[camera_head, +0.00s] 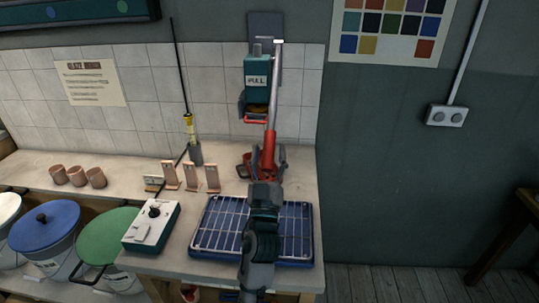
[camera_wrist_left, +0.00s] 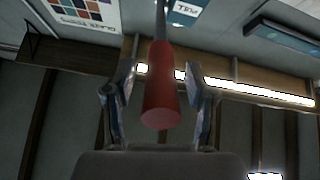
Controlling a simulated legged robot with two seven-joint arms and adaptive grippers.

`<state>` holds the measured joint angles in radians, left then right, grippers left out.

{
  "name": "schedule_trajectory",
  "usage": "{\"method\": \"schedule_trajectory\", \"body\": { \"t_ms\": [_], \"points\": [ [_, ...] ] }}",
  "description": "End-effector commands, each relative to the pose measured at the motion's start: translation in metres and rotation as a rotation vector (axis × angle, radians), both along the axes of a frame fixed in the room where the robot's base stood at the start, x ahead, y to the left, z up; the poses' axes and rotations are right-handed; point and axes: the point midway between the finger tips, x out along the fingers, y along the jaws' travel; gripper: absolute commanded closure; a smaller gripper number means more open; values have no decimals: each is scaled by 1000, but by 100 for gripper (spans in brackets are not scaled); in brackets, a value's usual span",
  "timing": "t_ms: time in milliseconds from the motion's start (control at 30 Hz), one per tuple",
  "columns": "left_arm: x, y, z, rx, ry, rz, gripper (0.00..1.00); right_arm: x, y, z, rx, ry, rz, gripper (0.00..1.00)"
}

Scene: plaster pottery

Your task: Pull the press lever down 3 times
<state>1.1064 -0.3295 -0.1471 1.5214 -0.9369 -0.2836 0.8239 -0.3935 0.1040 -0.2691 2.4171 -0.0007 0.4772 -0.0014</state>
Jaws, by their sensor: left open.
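The press (camera_head: 257,78) is a teal box with a PULL label, mounted on the tiled wall. Its lever is a metal rod ending in a red handle (camera_head: 269,146), which hangs down in front of the press. My left gripper (camera_head: 268,152) is at the lower end of the red handle. In the left wrist view the red handle (camera_wrist_left: 160,85) lies between the two open fingers of my left gripper (camera_wrist_left: 160,90), with gaps visible on both sides. My right gripper is in neither view.
A blue tray with a wire rack (camera_head: 217,228) lies on the counter below my left arm. A white control box (camera_head: 151,226) stands left of it. Several clay tiles (camera_head: 191,177) and cups (camera_head: 77,176) stand further left.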

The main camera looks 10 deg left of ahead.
Motion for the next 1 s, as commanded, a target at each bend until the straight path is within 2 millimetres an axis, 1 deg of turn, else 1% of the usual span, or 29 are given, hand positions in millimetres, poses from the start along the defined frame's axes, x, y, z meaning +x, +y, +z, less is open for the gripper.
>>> {"method": "schedule_trajectory", "body": {
  "t_ms": [67,300,400,533,767,800,867,900,967,1000],
  "points": [
    [-5,0,-6,0,2,0,44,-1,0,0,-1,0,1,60],
    [-39,-1,-32,-2,4,-1,44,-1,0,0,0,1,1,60],
    [-50,-2,-40,0,4,-1,44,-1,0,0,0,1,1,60],
    [-57,-2,-45,0,4,-1,44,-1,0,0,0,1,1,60],
    [-58,-2,-46,0,4,-1,44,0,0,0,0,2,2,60],
    [-58,-2,-46,0,4,-1,49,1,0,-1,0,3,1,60],
    [-59,-2,-44,1,3,1,64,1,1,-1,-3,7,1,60],
    [-61,-1,-42,2,3,3,74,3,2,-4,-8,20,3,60],
    [-67,2,-35,3,2,10,89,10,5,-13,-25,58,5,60],
    [-73,4,-31,3,4,16,99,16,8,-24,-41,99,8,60]
  ]
}}
